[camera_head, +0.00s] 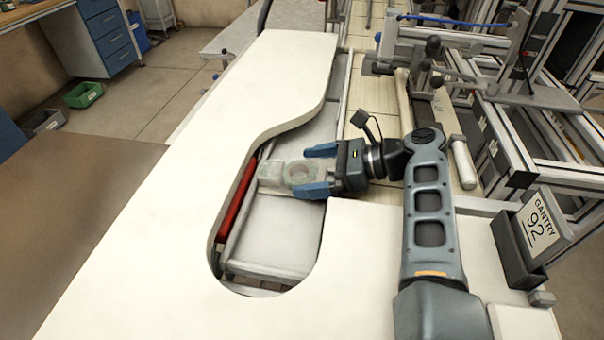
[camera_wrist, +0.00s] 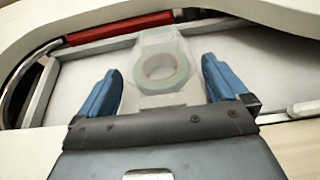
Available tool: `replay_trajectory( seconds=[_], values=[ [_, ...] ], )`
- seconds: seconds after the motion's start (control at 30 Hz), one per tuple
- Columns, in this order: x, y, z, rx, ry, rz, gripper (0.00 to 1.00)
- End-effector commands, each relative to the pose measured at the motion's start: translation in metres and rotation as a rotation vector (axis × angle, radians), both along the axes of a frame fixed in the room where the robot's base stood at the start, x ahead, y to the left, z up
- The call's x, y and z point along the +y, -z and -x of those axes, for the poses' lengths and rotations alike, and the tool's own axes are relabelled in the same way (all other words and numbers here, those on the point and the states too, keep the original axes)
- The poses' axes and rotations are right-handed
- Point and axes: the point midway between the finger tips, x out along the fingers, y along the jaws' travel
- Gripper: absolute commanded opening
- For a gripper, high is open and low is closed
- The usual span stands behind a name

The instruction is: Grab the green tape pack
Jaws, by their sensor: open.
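The green tape pack is a pale green ring in clear wrapping. It lies in the recessed opening of the white table, and in the wrist view the tape pack (camera_wrist: 160,68) sits ahead of and between my two blue fingers. In the head view the tape pack (camera_head: 298,173) lies just left of my gripper (camera_head: 319,171), its right part between the fingertips. My gripper (camera_wrist: 160,85) is open, with a finger on each side of the pack. I cannot tell whether either finger touches it.
A white tabletop (camera_head: 150,230) surrounds the opening. A red bar (camera_head: 237,203) runs along the opening's left side; it also shows in the wrist view (camera_wrist: 118,28). A metal frame stands at the right, with a sign reading "GANTRY 92" (camera_head: 541,222). The recess below the pack is clear.

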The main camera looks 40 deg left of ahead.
Motion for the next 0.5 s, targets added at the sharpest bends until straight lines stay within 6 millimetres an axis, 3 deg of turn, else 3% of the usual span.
replay_trajectory(
  seconds=[0.2,0.5],
  values=[
    [0.0003,0.0,-0.0001,-0.001,0.0,0.0,0.98],
    [0.0,-0.0002,-0.0003,-0.001,0.001,-0.001,0.69]
  ],
)
